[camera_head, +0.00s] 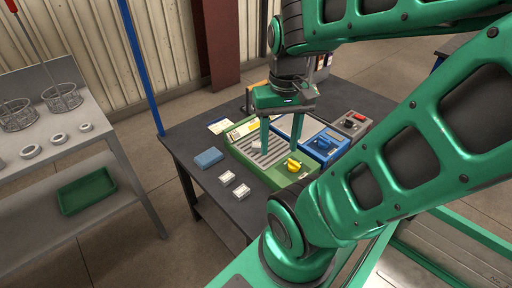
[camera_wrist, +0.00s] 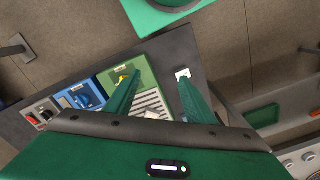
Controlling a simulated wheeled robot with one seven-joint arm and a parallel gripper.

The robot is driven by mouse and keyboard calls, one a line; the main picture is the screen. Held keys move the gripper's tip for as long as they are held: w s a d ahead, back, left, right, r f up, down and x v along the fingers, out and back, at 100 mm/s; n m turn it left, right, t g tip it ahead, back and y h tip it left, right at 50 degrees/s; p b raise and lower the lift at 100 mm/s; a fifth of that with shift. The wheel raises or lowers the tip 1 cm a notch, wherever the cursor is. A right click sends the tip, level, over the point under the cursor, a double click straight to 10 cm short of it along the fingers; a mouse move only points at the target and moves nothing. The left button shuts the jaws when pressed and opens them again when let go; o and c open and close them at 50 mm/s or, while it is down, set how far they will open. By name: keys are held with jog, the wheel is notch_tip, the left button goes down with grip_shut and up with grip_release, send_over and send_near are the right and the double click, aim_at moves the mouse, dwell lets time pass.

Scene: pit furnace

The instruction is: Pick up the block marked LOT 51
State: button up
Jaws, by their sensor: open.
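Two small pale blocks lie on the dark table: one (camera_head: 227,177) and a second (camera_head: 241,190) nearer the front edge. In the wrist view a pale block (camera_wrist: 182,73) shows just beyond the tip of one finger. The lettering on the blocks is too small to read, so I cannot tell which is LOT 51. My gripper (camera_head: 280,150) is open, its fingers pointing down over the slotted plate of a green unit. In the wrist view its fingers (camera_wrist: 160,82) are wide apart, and nothing is held between them.
The green unit (camera_head: 245,130) has a yellow handle (camera_head: 293,165). A blue unit (camera_head: 326,146) and a grey unit (camera_head: 352,123) stand beside it. A blue block-like pad (camera_head: 208,157) lies left. A side bench holds pale rings (camera_head: 59,138), wire baskets and a green tray (camera_head: 87,191).

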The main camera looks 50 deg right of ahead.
jog(key=w+d+f+m+y, duration=0.2)
jog(key=w+d+f+m, duration=0.1)
jog(key=w+f+m, duration=0.15)
jog(key=m+t+y, duration=0.4)
jog(key=m+y, duration=0.2)
jog(key=m, duration=0.4)
send_near(259, 144)
jog(key=s+a, duration=0.1)
jog(key=a, duration=0.1)
jog(key=s+a, duration=0.1)
jog(key=s, duration=0.1)
jog(key=s+a+f, duration=0.1)
jog(key=a, duration=0.1)
jog(key=shift+s+a, duration=0.3)
jog(key=d+m+t, duration=0.3)
jog(key=d+f+m+t, duration=0.1)
jog(key=d+m+t, duration=0.1)
jog(key=shift+s+d+y, duration=0.1)
jog(key=shift+s+y, duration=0.25)
jog(key=shift+y, duration=0.05)
jog(key=shift+s+d+m+t, duration=0.15)
jog(key=shift+d+m+t, duration=0.4)
jog(key=shift+m, duration=0.1)
jog(key=x, duration=0.5)
jog(key=shift+x, duration=2.8)
jog(key=shift+d+f, duration=0.15)
jog(key=shift+f, duration=0.05)
